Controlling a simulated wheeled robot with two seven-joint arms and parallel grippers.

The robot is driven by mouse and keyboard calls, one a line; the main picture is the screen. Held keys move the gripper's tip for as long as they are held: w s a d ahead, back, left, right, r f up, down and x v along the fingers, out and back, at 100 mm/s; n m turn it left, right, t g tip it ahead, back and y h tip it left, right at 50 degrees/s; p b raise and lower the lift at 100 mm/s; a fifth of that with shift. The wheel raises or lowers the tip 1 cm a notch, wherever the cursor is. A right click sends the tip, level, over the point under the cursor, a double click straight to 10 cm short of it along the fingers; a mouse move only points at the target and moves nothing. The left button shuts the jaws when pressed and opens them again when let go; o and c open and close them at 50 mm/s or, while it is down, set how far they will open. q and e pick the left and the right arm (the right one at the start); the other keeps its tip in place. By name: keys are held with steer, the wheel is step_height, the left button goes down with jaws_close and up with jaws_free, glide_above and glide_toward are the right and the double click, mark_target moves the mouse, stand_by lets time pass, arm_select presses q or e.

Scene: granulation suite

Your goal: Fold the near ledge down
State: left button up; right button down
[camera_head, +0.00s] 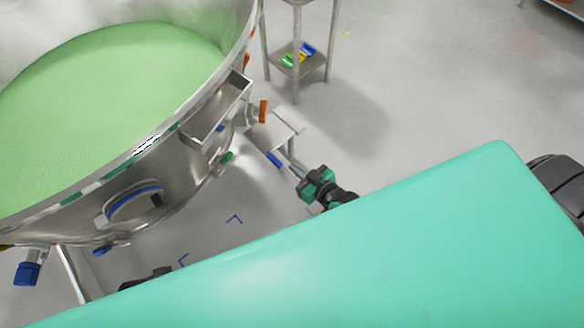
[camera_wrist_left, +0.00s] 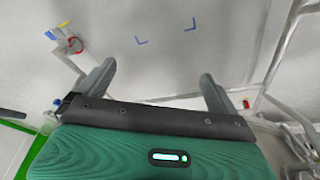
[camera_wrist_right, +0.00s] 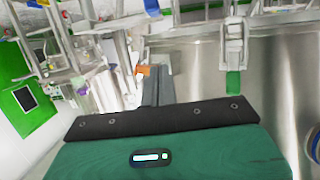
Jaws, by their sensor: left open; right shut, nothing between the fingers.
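A flat metal plate, which looks like the near ledge (camera_head: 270,131), sticks out beside the large round vessel (camera_head: 150,205) in the head view. It looks roughly level, and a blue piece (camera_head: 273,159) shows at its near edge. My right gripper (camera_head: 298,171) is shut and empty, close to the ledge's near right side with no clear contact. In the right wrist view its closed fingers (camera_wrist_right: 157,88) point at metal framework, left of a bracket with a green tip (camera_wrist_right: 233,82). My left gripper (camera_wrist_left: 155,85) is open and empty above the floor in its wrist view.
The vessel holds green material (camera_head: 110,85). A boxy metal bracket (camera_head: 217,112) and an orange handle (camera_head: 263,110) project from its side. A small metal stand (camera_head: 298,66) with coloured items stands behind. Floor to the right is clear (camera_head: 400,90); blue corner marks (camera_head: 234,219) lie below the vessel.

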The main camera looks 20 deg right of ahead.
steer(key=b, duration=0.1)
glide_above(281, 166)
step_height(281, 166, down, 2)
step_height(281, 166, down, 3)
steer(key=shift+w+r+b, duration=0.1)
steer(key=shift+r+b, duration=0.05)
steer(key=shift+b, duration=0.35)
arm_select(q)
steer(key=shift+t, duration=0.4)
steer(key=shift+w+v, duration=0.15)
steer(key=shift+v, duration=0.8)
steer(key=shift+w+v, duration=0.2)
steer(key=shift+v, duration=0.7)
steer(key=shift+w+v, duration=0.15)
steer(key=shift+v, duration=0.8)
arm_select(e)
steer(key=shift+f, duration=0.7)
arm_select(q)
steer(key=shift+r, duration=0.25)
arm_select(e)
steer(key=shift+f, duration=0.1)
